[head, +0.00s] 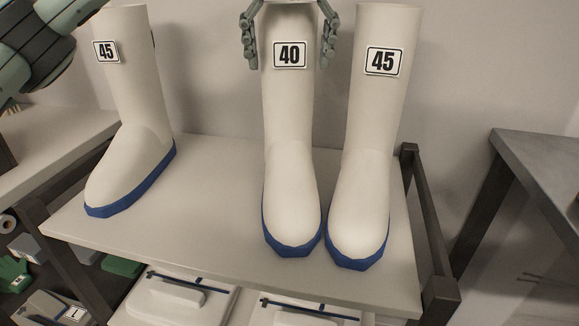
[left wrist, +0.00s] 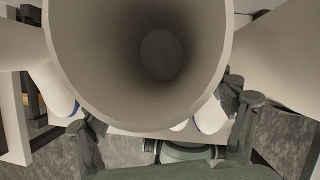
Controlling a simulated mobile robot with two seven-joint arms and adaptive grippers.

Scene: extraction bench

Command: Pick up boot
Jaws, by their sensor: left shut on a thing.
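The white boot marked 40 (head: 291,130) is upright in the middle of the head view, with a blue sole over the bench top. I cannot tell whether its sole touches the surface. My left gripper (head: 289,64) is shut on its upper shaft, one finger on each side of the number label. In the left wrist view, the boot's open top (left wrist: 160,55) fills the middle, and the fingers (left wrist: 165,130) show on both sides. A boot marked 45 (head: 371,140) stands close on the right. Another boot marked 45 (head: 138,130) stands apart on the left. My right gripper is not in view.
The bench top (head: 215,200) is clear between the left boot and boot 40. A dark frame post (head: 425,200) borders the right end. A grey table (head: 545,165) stands at right, and a wall is behind.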

